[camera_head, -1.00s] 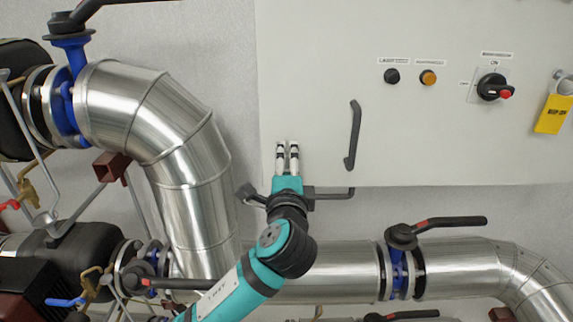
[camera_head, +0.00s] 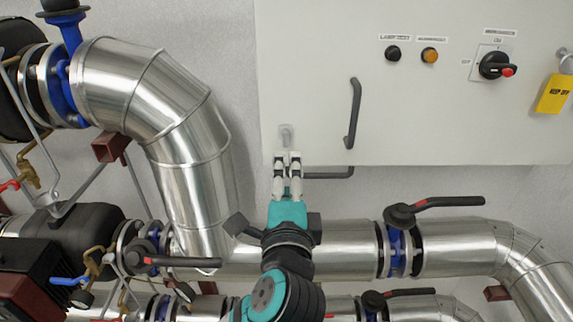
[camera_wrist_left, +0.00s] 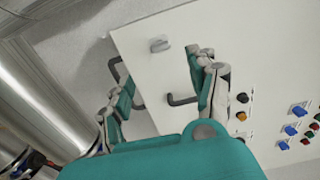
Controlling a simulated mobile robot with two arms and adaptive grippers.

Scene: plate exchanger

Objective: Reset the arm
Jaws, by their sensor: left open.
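My left gripper (camera_head: 288,160) is in the lower middle of the head view, in front of the lower left edge of the white cabinet (camera_head: 310,80). Its white fingers point up and nothing is between them. In the left wrist view the two teal-backed fingers (camera_wrist_left: 165,90) are spread wide, with the white panel behind. A dark cabinet handle (camera_head: 353,113) is up and to the right, apart from the gripper. My teal and black left arm comes up from the bottom edge. My right gripper does not show.
The cabinet carries a rotary switch (camera_head: 495,66), an orange button (camera_head: 430,56) and a yellow tag (camera_head: 554,94). A large silver pipe (camera_head: 180,140) bends down at left. A black valve lever (camera_head: 445,202) is on the lower pipe at right. Grey wall shows between the pipe and the cabinet.

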